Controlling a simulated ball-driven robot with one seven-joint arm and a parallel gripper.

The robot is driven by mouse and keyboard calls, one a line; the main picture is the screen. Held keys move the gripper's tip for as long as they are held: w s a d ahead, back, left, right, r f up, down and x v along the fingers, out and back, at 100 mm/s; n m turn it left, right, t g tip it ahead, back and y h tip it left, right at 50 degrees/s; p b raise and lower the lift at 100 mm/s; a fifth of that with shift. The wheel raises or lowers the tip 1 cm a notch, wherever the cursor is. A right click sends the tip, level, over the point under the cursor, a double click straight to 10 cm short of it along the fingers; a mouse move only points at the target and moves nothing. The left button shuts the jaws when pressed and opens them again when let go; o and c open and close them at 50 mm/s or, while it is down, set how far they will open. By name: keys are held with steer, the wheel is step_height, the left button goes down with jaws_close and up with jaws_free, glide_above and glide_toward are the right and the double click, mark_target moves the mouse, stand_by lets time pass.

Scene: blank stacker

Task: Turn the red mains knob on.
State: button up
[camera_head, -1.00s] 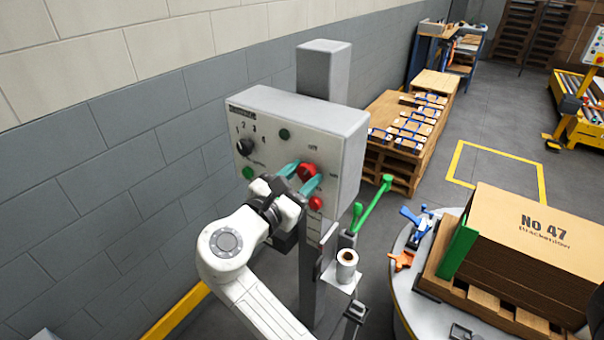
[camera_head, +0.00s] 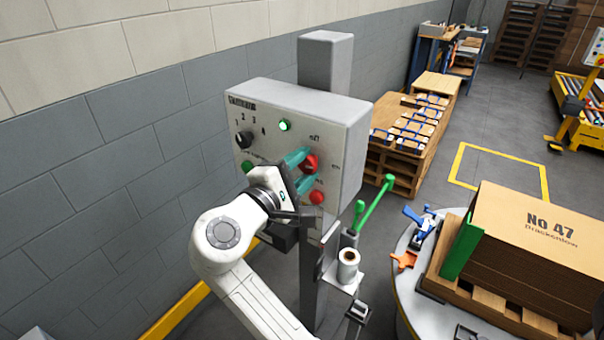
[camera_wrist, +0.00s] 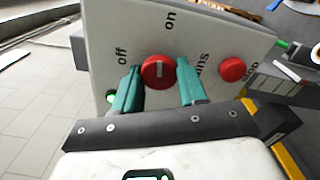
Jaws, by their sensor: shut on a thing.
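The red mains knob (camera_head: 310,163) is on the front of the grey control box (camera_head: 345,140). In the wrist view the knob (camera_wrist: 158,72) shows a white pointer line that stands about upright, toward the "on" label; "off" is to its left. My gripper (camera_head: 303,171) has its teal fingers on either side of the knob, shut on it. In the wrist view the fingers of my gripper (camera_wrist: 161,84) flank the knob. A round green lamp (camera_head: 284,126) on the box is lit.
A red button (camera_head: 317,197) sits just below the knob, close to one finger. A black selector knob (camera_head: 243,139) and a green button (camera_head: 247,166) are at the left of the panel. A wall stands behind; a paper roll (camera_head: 348,262) is below.

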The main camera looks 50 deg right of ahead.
steer(key=shift+f+m+b, duration=0.1)
steer(key=shift+m+b, duration=0.5)
steer(key=shift+m, duration=0.4)
steer(key=o, duration=1.1)
steer(key=shift+c, duration=0.2)
steer(key=shift+a, duration=0.1)
steer(key=a+b, duration=0.1)
steer(key=a, duration=0.9)
steer(key=shift+s+a+b, duration=0.15)
steer(key=shift+a+b, duration=0.15)
steer(key=shift+a, duration=0.05)
steer(key=shift+d, duration=0.1)
